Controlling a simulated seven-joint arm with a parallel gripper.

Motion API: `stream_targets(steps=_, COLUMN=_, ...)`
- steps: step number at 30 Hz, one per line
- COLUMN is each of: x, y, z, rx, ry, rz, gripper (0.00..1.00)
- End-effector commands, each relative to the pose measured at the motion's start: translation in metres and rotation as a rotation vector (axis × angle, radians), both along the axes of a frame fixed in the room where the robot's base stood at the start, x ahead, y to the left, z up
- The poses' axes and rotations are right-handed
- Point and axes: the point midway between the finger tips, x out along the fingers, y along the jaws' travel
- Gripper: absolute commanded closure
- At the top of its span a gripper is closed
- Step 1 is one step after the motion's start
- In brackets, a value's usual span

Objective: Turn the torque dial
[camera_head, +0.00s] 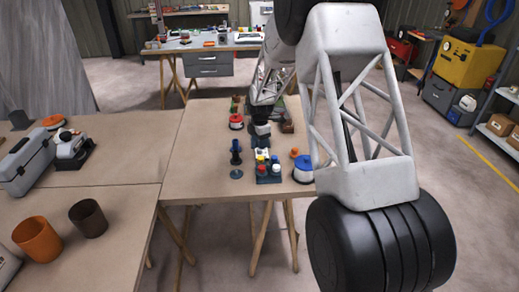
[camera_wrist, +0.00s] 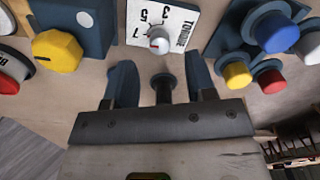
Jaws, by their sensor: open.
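In the head view my gripper (camera_head: 262,128) is over the table, partly hidden.
A button box (camera_wrist: 268,50) with blue, red, yellow and white caps is right of the dial. A yellow knob (camera_wrist: 57,50) is to its left. The table's left part is clear.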

Motion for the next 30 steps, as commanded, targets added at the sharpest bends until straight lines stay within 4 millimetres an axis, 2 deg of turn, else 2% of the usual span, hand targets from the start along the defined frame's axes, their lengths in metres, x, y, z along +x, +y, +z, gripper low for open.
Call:
stream_targets(steps=9, x=0.000, y=0.000, z=-0.034, rx=0.000, ry=0.000, rz=0.000, gripper=0.49)
stream_targets(steps=15, x=0.000, y=0.000, z=-0.042, rx=0.000, ry=-0.001, rz=0.000, gripper=0.49)
stream_targets(steps=23, x=0.000, y=0.000, z=-0.043, rx=0.000, ry=-0.001, rz=0.000, gripper=0.49)
stream_targets(steps=30, x=0.000, y=0.000, z=-0.043, rx=0.000, ry=-0.001, rz=0.000, gripper=0.84)
